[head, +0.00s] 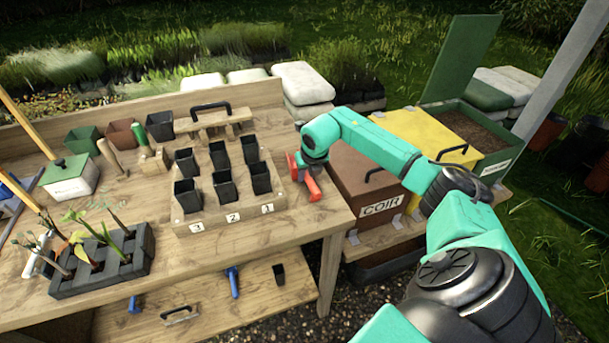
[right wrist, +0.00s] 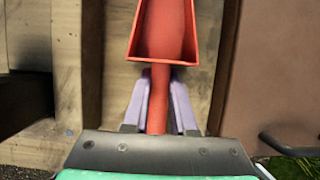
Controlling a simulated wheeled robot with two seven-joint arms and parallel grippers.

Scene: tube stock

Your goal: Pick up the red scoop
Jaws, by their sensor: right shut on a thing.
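The red scoop (head: 312,187) is at the right end of the wooden bench, beside the numbered pot rack. In the right wrist view the scoop (right wrist: 165,40) points away from me, its open bowl beyond the fingers and its handle between them. My right gripper (right wrist: 160,100) is shut on the scoop's handle. In the head view the right gripper (head: 306,167) is partly hidden by its own wrist, and I cannot tell whether the scoop touches the bench. My left gripper is not in view.
A wooden rack (head: 225,217) with several black pots stands left of the scoop. The brown COIR bin (head: 358,180) is close on the right, with a yellow bin (head: 425,135) and an open green bin (head: 482,125) beyond. A seedling tray (head: 105,265) sits at the left front.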

